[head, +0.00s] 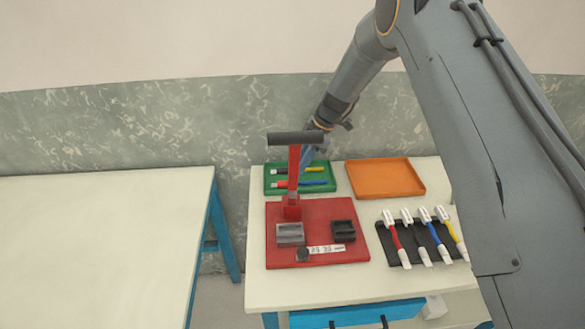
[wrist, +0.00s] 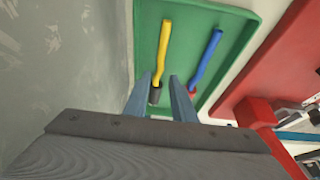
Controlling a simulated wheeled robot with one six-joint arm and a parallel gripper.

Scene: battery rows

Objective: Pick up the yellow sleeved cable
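The yellow cable (wrist: 164,52) with a dark sleeve (wrist: 155,96) at its near end lies in the green tray (wrist: 240,22). In the head view the yellow cable (head: 315,169) lies toward the tray's back. My gripper (wrist: 161,75) is open, pointing down into the tray, with its fingers apart on either side of the cable near the sleeve. I cannot tell how high the fingertips are above the tray floor. A blue cable (wrist: 206,60) with a red sleeve lies to the right, outside the fingers. In the head view my gripper (head: 308,156) is partly behind the red press handle.
A red press (head: 294,180) with a dark handle stands on a red base (head: 335,208) just before the tray. An empty orange tray (head: 385,178) is to the right. A black holder (head: 385,245) bears several white-ended cables. A bare table (head: 90,240) is at left.

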